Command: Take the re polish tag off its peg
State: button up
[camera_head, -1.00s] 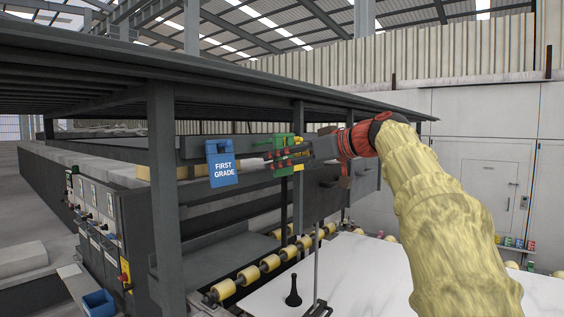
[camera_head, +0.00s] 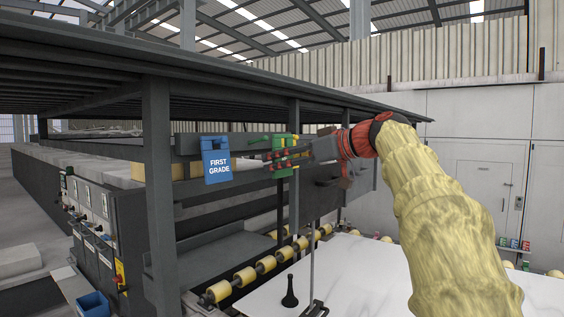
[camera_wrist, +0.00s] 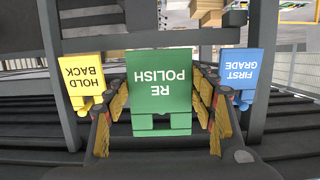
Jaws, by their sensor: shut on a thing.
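The green RE POLISH tag (camera_wrist: 159,83) fills the middle of the wrist view, its lettering upside down. My gripper (camera_wrist: 160,103) is shut on it, with a yellow-padded finger at each side. In the head view the green tag (camera_head: 281,142) shows beside the rack post, partly covered by the fingers of my gripper (camera_head: 279,160).
The blue FIRST GRADE tag (camera_wrist: 238,70) is close on the right in the wrist view, the yellow HOLD BACK tag (camera_wrist: 83,80) on the left. Dark rack posts (camera_head: 158,190) stand close by. A white slab (camera_head: 360,270) and yellow rollers (camera_head: 244,276) lie below.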

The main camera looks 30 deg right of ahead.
notch_tip(320, 180, down, 7)
jog(key=s+d+b, duration=0.1)
jog(key=s+b, duration=0.1)
jog(key=b, duration=0.5)
jog(key=shift+s, duration=0.25)
jog(key=shift+r, duration=0.15)
